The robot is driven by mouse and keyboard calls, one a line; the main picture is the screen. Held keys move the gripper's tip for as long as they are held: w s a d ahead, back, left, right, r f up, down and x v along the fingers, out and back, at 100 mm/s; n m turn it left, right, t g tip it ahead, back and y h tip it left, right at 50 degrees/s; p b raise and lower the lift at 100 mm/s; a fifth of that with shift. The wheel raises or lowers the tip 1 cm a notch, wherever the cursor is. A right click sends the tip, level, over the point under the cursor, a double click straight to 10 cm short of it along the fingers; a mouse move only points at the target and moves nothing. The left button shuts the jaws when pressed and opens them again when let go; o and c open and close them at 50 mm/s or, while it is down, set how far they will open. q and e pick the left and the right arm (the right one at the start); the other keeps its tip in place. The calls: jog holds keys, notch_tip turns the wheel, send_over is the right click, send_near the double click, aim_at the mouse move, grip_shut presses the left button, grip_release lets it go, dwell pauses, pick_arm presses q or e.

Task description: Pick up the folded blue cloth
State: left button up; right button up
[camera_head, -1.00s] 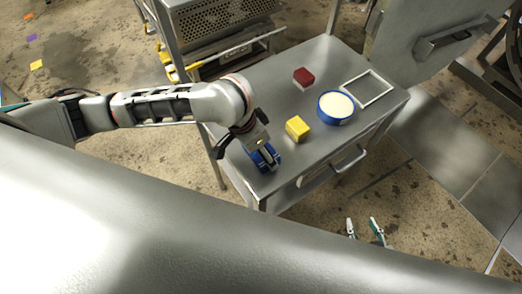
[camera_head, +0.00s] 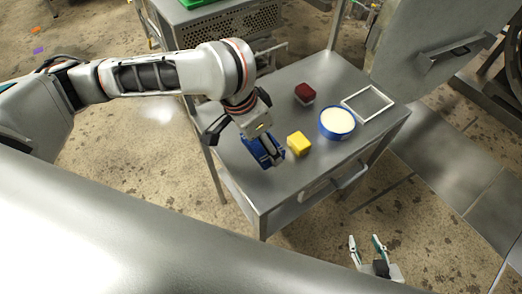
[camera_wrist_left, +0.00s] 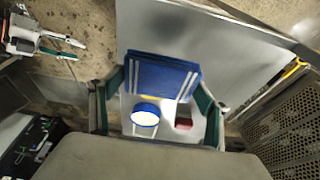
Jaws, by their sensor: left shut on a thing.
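The folded blue cloth (camera_head: 252,150) is held between the fingers of my left gripper (camera_head: 264,151), over the left part of the steel cart's top (camera_head: 237,185). In the left wrist view the blue cloth (camera_wrist_left: 160,72) spans between the two green-padded fingers of the left gripper (camera_wrist_left: 159,83). It appears raised above the cart top, and the gripper hides part of it in the head view. My right gripper (camera_head: 363,241) is open and empty, low in front of the cart; it also shows in the left wrist view (camera_wrist_left: 80,50).
A yellow block (camera_head: 299,144) stands just right of the cloth. A dark red block (camera_head: 305,93), a blue-rimmed round container (camera_head: 337,123) and a white frame (camera_head: 368,103) are on the cart. A perforated metal housing (camera_head: 235,31) stands behind, and a steel door (camera_head: 430,45) at back right.

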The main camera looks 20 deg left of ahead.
pick_arm(q)
notch_tip(320, 180, up, 9)
jog(key=shift+r, duration=0.1)
dwell(0.4)
dwell(0.8)
